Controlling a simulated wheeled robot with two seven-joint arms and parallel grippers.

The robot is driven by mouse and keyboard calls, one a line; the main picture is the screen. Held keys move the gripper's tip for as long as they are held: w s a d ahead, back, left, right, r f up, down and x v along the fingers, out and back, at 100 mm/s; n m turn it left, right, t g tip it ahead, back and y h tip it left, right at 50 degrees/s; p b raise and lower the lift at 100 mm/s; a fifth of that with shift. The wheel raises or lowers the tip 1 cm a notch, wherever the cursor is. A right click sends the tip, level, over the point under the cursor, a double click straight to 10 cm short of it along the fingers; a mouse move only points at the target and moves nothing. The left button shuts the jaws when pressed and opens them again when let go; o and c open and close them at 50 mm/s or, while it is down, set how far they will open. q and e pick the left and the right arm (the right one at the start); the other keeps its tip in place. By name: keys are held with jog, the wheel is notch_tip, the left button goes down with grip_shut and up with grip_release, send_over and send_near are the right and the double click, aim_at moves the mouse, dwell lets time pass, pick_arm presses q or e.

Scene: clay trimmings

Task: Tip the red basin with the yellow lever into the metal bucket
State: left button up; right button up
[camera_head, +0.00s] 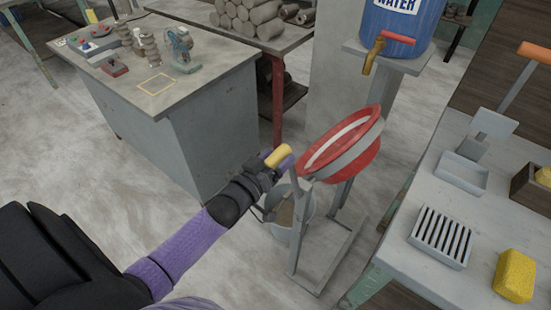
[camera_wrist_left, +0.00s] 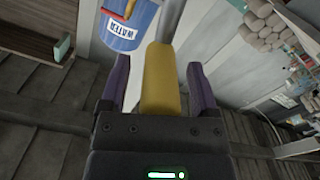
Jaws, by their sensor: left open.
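The red basin (camera_head: 341,146) with a grey band hangs tilted on a grey metal stand (camera_head: 325,250). The yellow lever (camera_head: 278,156) sticks out at the basin's left side. My left gripper (camera_head: 275,163) is at the lever, its fingers open on either side of it. In the left wrist view the yellow lever (camera_wrist_left: 161,80) stands between the two purple fingers, with a gap on each side. The metal bucket (camera_head: 284,215) is on the floor below the lever, partly hidden by my gripper and the stand. My right gripper is not in view.
A blue water barrel (camera_head: 398,30) with a red tap stands behind the basin. A grey table (camera_head: 472,280) at right holds a slotted tray (camera_head: 441,238) and a yellow sponge (camera_head: 515,275). A grey workbench (camera_head: 190,110) is at left. Floor shows between them.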

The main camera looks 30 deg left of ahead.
pick_arm(q)
grip_shut()
jog(key=shift+a, duration=0.1)
dwell(1.2)
